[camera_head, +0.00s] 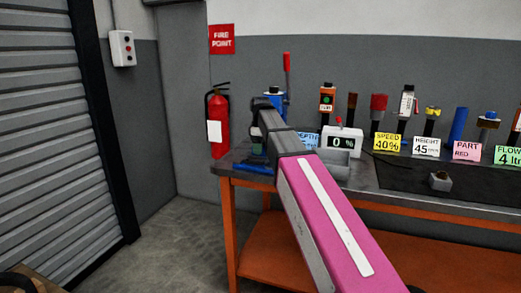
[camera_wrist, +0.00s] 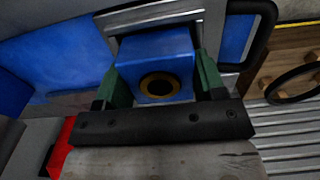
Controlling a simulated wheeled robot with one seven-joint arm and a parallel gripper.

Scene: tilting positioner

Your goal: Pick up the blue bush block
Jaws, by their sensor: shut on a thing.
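The blue bush block (camera_wrist: 155,53) is in the middle of the wrist view, with a brass-coloured ring around a dark hole in its near face. My gripper (camera_wrist: 158,80) has its two green fingers on the left and right sides of the block and is shut on it. A grey ribbed metal part lies behind the block; I cannot tell whether the block touches it. In the head view my pink arm reaches to the left end of the workbench (camera_head: 375,200), and the block cannot be made out there.
In the wrist view a black handle (camera_wrist: 262,35) curves close to the right of the block.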

